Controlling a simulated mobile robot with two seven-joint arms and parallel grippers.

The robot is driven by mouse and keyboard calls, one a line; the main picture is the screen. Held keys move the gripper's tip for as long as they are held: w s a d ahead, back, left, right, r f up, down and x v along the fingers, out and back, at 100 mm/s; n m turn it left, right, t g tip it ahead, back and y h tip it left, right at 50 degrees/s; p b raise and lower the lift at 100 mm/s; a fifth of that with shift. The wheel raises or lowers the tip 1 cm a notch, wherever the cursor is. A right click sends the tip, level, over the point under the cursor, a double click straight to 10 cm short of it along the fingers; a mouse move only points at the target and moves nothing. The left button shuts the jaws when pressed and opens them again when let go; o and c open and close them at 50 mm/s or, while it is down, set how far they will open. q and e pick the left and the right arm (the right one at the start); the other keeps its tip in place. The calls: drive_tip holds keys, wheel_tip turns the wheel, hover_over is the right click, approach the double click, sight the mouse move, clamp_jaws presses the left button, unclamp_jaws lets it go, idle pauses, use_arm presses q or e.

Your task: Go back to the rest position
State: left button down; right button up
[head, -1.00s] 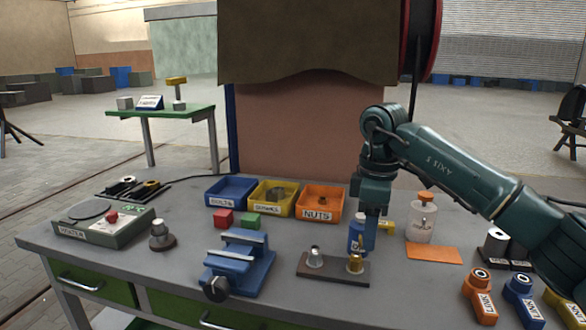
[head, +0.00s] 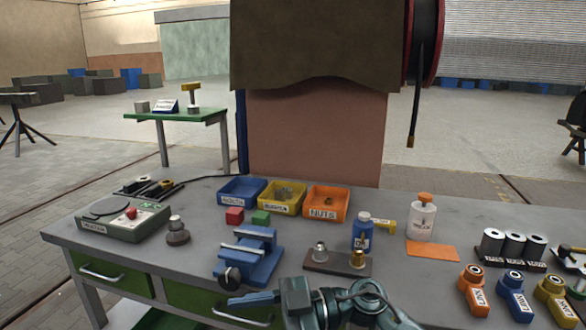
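My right arm is folded low at the bottom centre of the head view, in front of the workbench (head: 120,185). Its blue gripper (head: 252,298) points left just below the blue vise (head: 250,258); whether its fingers are apart cannot be made out. Nothing shows in it. A blue bottle (head: 361,232) stands on the bench behind the dark plate with two metal fittings (head: 338,265). My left gripper is out of view.
Blue (head: 241,191), yellow and orange bins (head: 327,203) stand at the back. The heater box (head: 122,222) is at left. The bench's front edge is close to my arm.

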drive_tip(key=w+d+f+m+t+h+p, duration=0.1)
drive_tip(key=d+f+m+t+h, duration=0.3)
drive_tip(key=m+t, duration=0.5)
drive_tip(key=d+f+m+t+h+p, duration=0.1)
drive_tip(key=d+f+m+t, duration=0.2)
drive_tip(key=d+m+t, duration=0.6)
drive_tip(key=s+d+f+g+h, duration=0.2)
drive_tip(key=s+d+f+h, duration=0.2)
drive_tip(key=s+f, duration=0.3)
drive_tip(key=s+d+f+m+g+h, duration=0.1)
drive_tip(key=s+d+f+g+h, duration=0.1)
drive_tip(key=s+d+f+h, duration=0.2)
drive_tip(key=s+f+h, duration=0.1)
drive_tip(key=s+f, duration=0.2)
drive_tip(key=f, duration=0.2)
drive_tip(key=shift+s+d+f+m, duration=0.15)
drive_tip(key=shift+s+f+m, duration=0.15)
drive_tip(key=shift+f, duration=0.05)
idle(0.8)
